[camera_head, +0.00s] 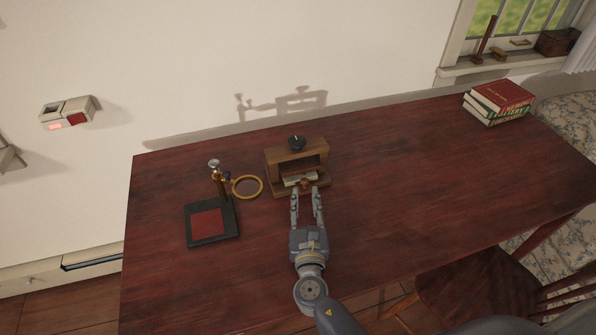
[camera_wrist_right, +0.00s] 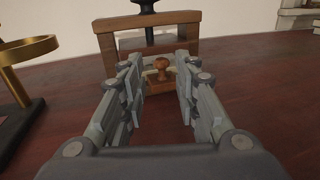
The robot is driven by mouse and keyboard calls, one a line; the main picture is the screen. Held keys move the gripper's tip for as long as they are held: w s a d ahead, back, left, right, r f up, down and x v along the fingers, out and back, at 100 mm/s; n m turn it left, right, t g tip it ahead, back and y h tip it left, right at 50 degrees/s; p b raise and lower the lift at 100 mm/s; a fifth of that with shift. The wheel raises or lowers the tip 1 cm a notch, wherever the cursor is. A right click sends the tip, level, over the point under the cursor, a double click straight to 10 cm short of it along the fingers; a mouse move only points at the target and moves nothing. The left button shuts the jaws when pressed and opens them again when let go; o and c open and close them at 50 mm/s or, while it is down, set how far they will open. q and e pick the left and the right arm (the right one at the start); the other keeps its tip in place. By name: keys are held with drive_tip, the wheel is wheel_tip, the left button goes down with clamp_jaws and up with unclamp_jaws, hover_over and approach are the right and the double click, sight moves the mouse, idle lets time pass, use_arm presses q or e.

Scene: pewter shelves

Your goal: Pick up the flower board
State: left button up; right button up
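A wooden press (camera_head: 283,156) with a black knob on top stands on the dark red table. A pale sheet or board lies inside its opening, and a small wooden piece with a round knob (camera_head: 305,184) is at its front; this may be the flower board. In the right wrist view the knobbed piece (camera_wrist_right: 160,80) is straight ahead, under the press frame (camera_wrist_right: 190,44). My right gripper (camera_head: 306,190) is open, its fingertips on either side of the knob with gaps visible in the wrist view (camera_wrist_right: 160,78). My left gripper is not in view.
Left of the press stands a magnifier with a brass ring (camera_head: 247,186) on a black base with a red pad (camera_head: 208,224). Several books (camera_head: 498,101) are stacked at the table's far right. A chair (camera_head: 480,290) stands at the front right.

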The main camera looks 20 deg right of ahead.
sight(305, 183)
drive_tip(key=x, duration=0.6)
drive_tip(key=shift+s+d+p, duration=0.1)
drive_tip(key=shift+p, duration=0.3)
drive_tip(key=shift+s, duration=0.1)
drive_tip(key=shift+c, duration=0.3)
clamp_jaws()
